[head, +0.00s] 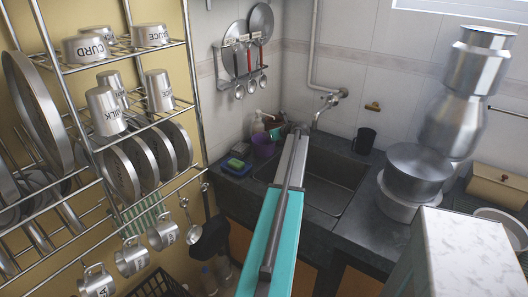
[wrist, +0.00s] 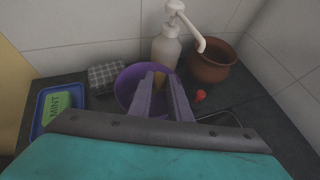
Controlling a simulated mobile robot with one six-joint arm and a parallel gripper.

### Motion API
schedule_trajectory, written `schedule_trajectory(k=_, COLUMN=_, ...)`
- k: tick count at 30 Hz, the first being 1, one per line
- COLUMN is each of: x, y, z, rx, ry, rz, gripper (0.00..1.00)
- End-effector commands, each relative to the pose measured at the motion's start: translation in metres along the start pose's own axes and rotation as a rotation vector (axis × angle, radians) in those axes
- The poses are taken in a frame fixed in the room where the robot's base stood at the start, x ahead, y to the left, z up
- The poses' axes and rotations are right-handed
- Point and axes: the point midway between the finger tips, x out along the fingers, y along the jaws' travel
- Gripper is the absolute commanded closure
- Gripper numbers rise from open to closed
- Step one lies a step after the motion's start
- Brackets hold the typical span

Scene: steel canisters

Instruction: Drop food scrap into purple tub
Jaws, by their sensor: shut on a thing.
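The purple tub (wrist: 126,86) stands on the dark counter in the corner; it also shows in the head view (head: 263,148), left of the sink. My gripper (wrist: 162,80) is shut on a small orange-brown food scrap (wrist: 159,81) at its fingertips. In the wrist view, the fingertips and the scrap overlap the tub's opening. I cannot tell their exact height above it. In the head view my arm reaches toward the sink corner, and the fingers and scrap cannot be made out there.
A white pump bottle (wrist: 166,50) stands just behind the tub, with a brown clay pot (wrist: 211,64) to its right. A small red thing (wrist: 199,95) lies right of the fingers. The sink (head: 332,178) is beside my arm.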

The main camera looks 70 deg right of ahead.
Motion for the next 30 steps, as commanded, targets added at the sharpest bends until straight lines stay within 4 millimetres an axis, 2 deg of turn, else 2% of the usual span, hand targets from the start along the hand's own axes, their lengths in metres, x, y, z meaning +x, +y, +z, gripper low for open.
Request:
schedule_trajectory(k=4, x=0.004, y=-0.0003, z=-0.0076, rx=0.0, ry=0.0, rz=0.0, gripper=1.0)
schedule_trajectory(k=15, x=0.0043, y=-0.0005, z=-0.0087, rx=0.001, ry=0.0, rz=-0.001, gripper=1.0)
schedule_trajectory(k=16, x=0.0043, y=-0.0006, z=-0.0087, rx=0.001, ry=0.0, rz=-0.001, gripper=0.81)
schedule_trajectory(k=20, x=0.0042, y=-0.0006, z=-0.0088, rx=0.001, ry=0.0, rz=-0.001, gripper=0.61)
schedule_trajectory(k=30, x=0.0032, y=-0.0007, z=-0.009, rx=0.001, ry=0.0, rz=-0.001, gripper=0.61)
